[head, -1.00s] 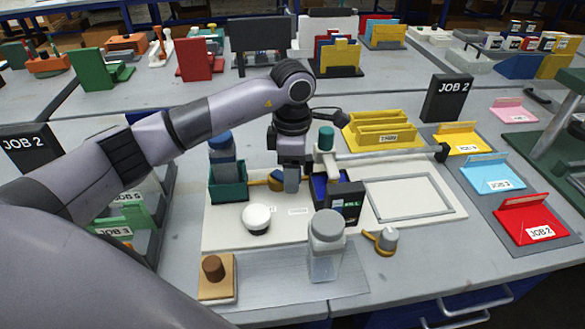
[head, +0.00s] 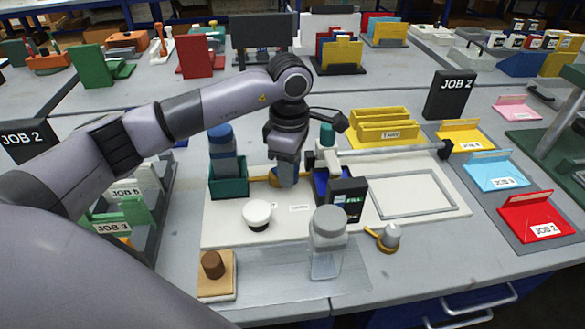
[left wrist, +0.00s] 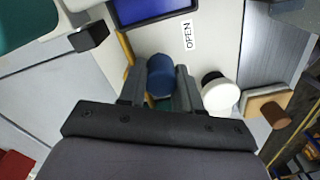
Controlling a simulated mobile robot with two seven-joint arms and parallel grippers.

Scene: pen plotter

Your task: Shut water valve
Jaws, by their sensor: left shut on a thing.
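My left gripper (head: 285,180) points down onto the white board, to the right of a blue bottle. In the left wrist view, its two fingers (left wrist: 160,82) are shut around a dark blue round knob (left wrist: 160,66), which seems to be the water valve. An ochre lever (head: 261,179) sticks out to the left of the fingers in the head view; part of it shows in the left wrist view (left wrist: 126,48). The fingers hide most of the knob in the head view. A label reading OPEN (left wrist: 188,35) lies on the board beside it. My right gripper is not in view.
The blue bottle (head: 221,140) stands in a teal holder (head: 229,188) close by.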

